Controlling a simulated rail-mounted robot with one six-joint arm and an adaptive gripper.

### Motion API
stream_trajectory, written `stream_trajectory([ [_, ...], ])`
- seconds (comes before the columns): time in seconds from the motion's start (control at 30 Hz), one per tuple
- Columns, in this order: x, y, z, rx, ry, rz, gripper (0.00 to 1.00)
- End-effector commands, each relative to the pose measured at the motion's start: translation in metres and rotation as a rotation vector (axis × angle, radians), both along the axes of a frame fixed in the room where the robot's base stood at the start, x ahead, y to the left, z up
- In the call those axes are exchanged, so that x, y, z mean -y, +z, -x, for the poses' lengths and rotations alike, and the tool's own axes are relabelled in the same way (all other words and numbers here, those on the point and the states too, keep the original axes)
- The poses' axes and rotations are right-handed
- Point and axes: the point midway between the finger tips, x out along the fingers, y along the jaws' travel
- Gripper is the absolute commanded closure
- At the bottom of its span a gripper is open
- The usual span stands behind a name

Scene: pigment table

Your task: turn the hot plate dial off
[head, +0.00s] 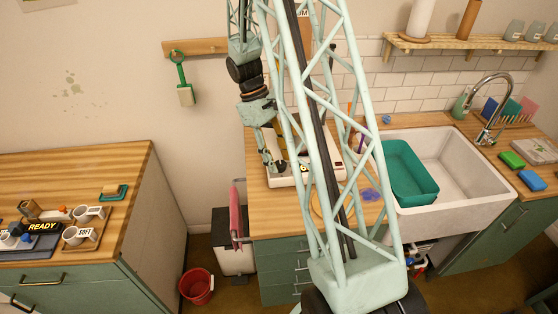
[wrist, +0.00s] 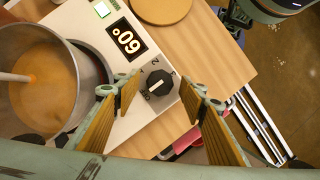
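The white hot plate (head: 283,181) stands on the wooden counter. In the wrist view its white top (wrist: 112,112) carries a round black dial (wrist: 160,84) with a pale pointer line slanting toward the lower left. A black display (wrist: 126,39) shows lit digits, apparently 60 upside down, beside a green-lit button (wrist: 102,9). My gripper (wrist: 167,91) is open, its fingers on either side of the dial with gaps visible. In the head view my gripper (head: 273,160) is over the hot plate.
A metal pot (wrist: 84,100) of orange liquid with a stirring rod (wrist: 14,77) sits beside the dial. A round wooden board (wrist: 160,9) lies beyond. A teal basin (head: 408,174) stands in the sink. A pink cloth (head: 236,213) hangs at the counter's left end.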

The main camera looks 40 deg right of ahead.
Motion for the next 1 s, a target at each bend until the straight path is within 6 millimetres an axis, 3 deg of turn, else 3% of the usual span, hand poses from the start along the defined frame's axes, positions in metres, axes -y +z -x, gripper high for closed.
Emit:
stream_trajectory([
  [0.27,-0.001,0.024,-0.010,0.001,0.000,0.001,0.62],
  [0.7,-0.005,0.082,-0.034,0.001,0.000,0.001,0.62],
  [1.0,-0.007,0.104,-0.042,0.001,0.000,0.000,0.62],
])
